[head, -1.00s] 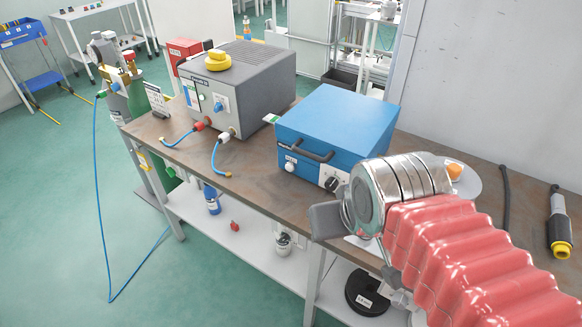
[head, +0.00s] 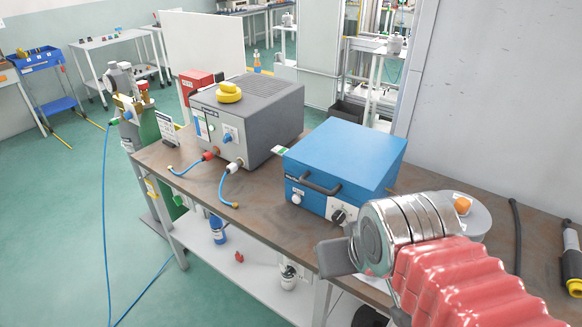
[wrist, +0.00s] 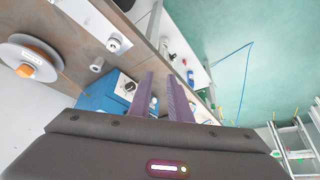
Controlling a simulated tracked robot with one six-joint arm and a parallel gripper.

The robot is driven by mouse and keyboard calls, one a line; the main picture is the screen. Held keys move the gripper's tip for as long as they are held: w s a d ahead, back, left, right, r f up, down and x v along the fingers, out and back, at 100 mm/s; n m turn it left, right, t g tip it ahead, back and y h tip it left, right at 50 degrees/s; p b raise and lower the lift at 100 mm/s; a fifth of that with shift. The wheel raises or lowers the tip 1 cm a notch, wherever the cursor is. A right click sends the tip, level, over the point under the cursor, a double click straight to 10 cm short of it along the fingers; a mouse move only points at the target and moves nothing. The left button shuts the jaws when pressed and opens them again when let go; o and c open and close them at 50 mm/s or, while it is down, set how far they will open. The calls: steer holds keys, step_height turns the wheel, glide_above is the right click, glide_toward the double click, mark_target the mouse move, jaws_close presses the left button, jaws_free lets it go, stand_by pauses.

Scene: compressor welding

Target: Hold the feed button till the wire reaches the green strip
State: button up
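The blue wire-feed box (head: 345,165) stands on the brown bench, with a black handle, a white round button (head: 296,198) and a black knob (head: 339,216) on its front. A small white tag with a green end, perhaps the green strip (head: 280,150), sticks out at its left side. I cannot make out a wire there. My gripper (wrist: 161,76) has two purple fingers, apart and with nothing held between them. In the wrist view the blue box (wrist: 104,100) lies beyond and left of the fingers. In the head view my gripper (head: 337,257) is in front of the box's right side, its fingers mostly hidden.
A spool with an orange hub (head: 463,205) is behind my wrist. A black-and-yellow torch (head: 573,265) lies at the right. Open floor lies left.

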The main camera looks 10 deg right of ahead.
jaws_close()
stand_by(1.4)
